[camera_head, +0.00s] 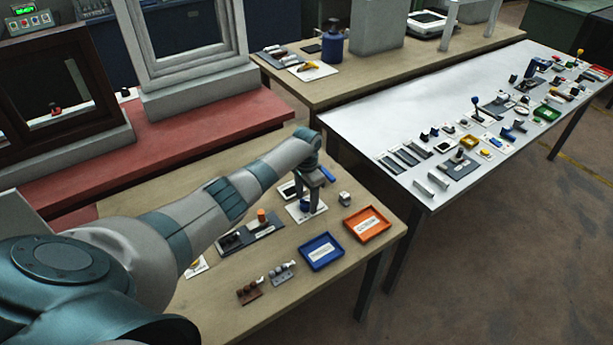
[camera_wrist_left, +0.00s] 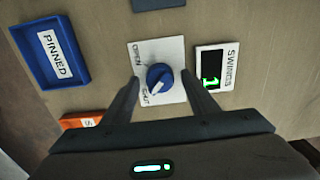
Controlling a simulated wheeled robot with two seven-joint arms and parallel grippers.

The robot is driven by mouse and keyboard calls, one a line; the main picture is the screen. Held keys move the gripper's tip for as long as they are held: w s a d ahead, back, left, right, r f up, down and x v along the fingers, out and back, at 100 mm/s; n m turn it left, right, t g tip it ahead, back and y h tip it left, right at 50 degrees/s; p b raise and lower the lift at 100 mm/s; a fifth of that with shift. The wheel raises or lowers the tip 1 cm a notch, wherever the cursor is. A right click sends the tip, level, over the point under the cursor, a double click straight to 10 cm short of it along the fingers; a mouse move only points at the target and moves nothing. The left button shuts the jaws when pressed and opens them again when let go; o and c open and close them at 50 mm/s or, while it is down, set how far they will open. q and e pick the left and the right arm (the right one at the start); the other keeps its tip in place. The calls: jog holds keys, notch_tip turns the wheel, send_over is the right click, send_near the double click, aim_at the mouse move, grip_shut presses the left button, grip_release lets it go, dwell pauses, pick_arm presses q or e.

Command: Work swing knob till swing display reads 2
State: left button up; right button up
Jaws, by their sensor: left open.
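The swing knob (camera_wrist_left: 160,77) is a round blue knob with a white pointer mark, on a white plate (camera_wrist_left: 172,47) labelled OPEN and SHUT. Its mark points toward the SHUT side. The swing display (camera_wrist_left: 209,62), labelled SWINGS, is beside the plate and shows a small green digit, perhaps a 1, hard to read. My left gripper (camera_wrist_left: 161,79) is open, with one finger on each side of the knob; contact cannot be told. In the head view, the left gripper (camera_head: 310,192) reaches down over the knob (camera_head: 305,206), with the display (camera_head: 288,190) just left. My right gripper is not in view.
A blue tray (camera_head: 304,257) labelled PINNED and an orange tray (camera_head: 348,226) stand near the knob plate. A grey block with an orange knob (camera_head: 262,216) is to the left. Small brown and grey holders (camera_head: 249,292) lie nearer the front edge.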

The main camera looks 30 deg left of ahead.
aim_at(307, 200)
pick_arm(q)
notch_tip(307, 200, up, 17)
jog(key=b, duration=0.4)
jog(key=shift+d+f, duration=0.1)
jog(key=shift+d, duration=0.05)
dwell(0.6)
